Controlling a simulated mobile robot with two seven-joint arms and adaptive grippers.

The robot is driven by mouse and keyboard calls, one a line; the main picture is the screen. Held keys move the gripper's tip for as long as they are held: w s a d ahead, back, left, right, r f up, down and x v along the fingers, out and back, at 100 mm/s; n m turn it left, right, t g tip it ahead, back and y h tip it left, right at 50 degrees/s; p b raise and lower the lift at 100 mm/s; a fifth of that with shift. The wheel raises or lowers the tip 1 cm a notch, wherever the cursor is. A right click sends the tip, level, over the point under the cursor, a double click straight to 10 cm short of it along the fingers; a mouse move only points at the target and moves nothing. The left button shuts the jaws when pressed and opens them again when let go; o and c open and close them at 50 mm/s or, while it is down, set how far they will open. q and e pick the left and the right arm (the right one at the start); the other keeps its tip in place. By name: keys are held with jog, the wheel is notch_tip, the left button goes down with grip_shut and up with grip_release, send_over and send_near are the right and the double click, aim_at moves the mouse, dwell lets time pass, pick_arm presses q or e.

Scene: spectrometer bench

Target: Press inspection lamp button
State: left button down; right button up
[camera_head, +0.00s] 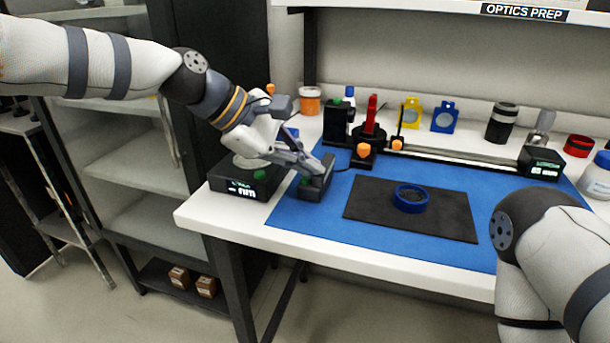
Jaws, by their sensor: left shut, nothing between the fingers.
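My left gripper (318,166) is shut and empty, with its fingers over a small black box (316,187) at the left end of the blue mat. A green button (305,181) shows on that box, just below the fingers. I cannot tell whether the fingertips touch the box. A black unit with a lit display (243,189) stands to its left, with another green knob or button (260,174) on it. No readable label shows which one is the inspection lamp button. My right arm comes in at the lower right, and its gripper is out of view.
A blue ring (410,207) lies on a dark pad (364,207) on the blue mat (309,221). Behind stands an optical rail (455,156) with a red-topped mount (370,121). Jars and blue and yellow holders line the back. The mat's front strip is clear.

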aim_at(307, 179)
pick_arm(q)
jog(key=shift+s+a+f, duration=0.1)
jog(key=shift+s+f, duration=0.1)
jog(key=shift+f, duration=0.5)
jog(key=shift+s+f, duration=0.15)
jog(key=shift+f, duration=0.5)
pick_arm(e)
jog(key=shift+s+f, duration=0.15)
jog(key=shift+s, duration=0.05)
pick_arm(q)
jog(key=shift+w+r, duration=0.25)
jog(key=shift+r, duration=0.35)
pick_arm(e)
jog(key=shift+w, duration=0.2)
pick_arm(q)
jog(key=shift+w+d+r+p, duration=0.15)
jog(key=shift+r+p, duration=0.2)
jog(key=shift+r, duration=1.4)
jog(key=shift+w+d+r+p, duration=0.1)
jog(key=shift+r+p, duration=0.25)
jog(key=shift+r, duration=1.4)
pick_arm(e)
jog(key=shift+w+r+t, duration=0.4)
jog(key=shift+w+r, duration=0.55)
jog(key=shift+w, duration=0.05)
pick_arm(q)
jog(key=shift+r, duration=0.1)
